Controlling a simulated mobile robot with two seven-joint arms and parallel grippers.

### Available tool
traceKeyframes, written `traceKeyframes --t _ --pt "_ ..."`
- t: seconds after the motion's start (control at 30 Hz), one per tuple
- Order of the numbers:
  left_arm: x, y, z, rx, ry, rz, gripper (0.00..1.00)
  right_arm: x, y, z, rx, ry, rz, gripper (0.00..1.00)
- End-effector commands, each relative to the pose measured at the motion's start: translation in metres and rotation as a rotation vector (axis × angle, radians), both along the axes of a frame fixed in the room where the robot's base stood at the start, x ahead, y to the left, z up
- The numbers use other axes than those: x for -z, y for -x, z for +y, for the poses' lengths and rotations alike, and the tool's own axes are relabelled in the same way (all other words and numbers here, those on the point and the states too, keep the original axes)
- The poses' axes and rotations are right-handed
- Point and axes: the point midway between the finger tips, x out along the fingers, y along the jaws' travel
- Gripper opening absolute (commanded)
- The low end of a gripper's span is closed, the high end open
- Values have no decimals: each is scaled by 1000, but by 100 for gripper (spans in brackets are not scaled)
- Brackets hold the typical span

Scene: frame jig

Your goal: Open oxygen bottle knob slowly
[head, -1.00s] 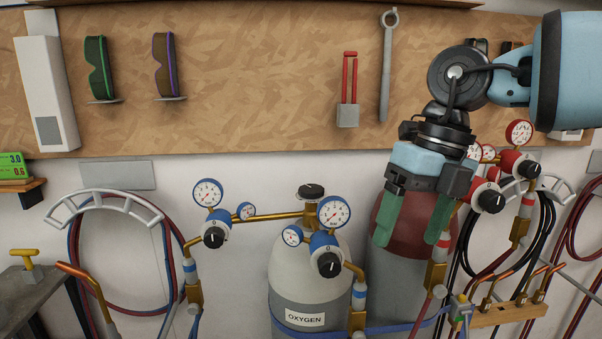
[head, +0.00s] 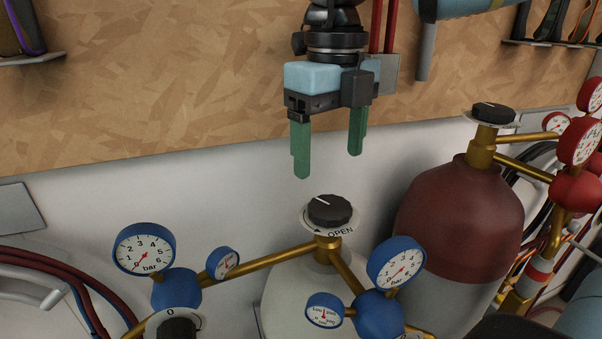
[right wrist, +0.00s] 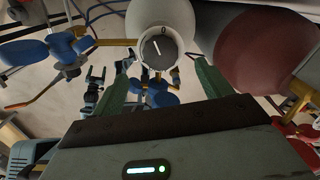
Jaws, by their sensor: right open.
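The oxygen bottle knob (head: 330,210) is a black round knob with a white pointer line, on a white disc marked OPEN. It sits on a brass valve on top of the white oxygen bottle (head: 290,290). My right gripper (head: 328,165) points down just above the knob, open and empty, its green fingers apart and not touching it. In the right wrist view the knob (right wrist: 157,48) shows beyond and between the fingertips (right wrist: 158,68). My left gripper does not show clearly in the head view.
Blue gauges (head: 145,248) and regulators on brass pipes flank the knob at left and right. A dark red bottle (head: 460,220) with its own black knob (head: 493,113) stands to the right. The wooden tool board (head: 150,90) is behind.

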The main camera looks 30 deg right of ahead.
Motion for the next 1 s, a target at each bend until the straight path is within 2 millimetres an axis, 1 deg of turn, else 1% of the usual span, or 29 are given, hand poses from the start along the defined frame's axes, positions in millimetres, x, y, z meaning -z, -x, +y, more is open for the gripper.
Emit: traceKeyframes --t 0.23,0.33,0.47,0.7,0.83,1.0 --pt "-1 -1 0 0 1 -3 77 0 0 0 -1 1 0 77" --pt "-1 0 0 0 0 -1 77 5 1 0 0 1 2 77" --pt "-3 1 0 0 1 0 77 20 1 0 -1 1 3 77" --pt "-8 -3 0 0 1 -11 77 56 2 0 -2 1 2 77" --pt "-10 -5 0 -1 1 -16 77 69 1 0 0 1 1 77" --pt "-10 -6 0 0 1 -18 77 77 1 0 -1 0 -1 77"
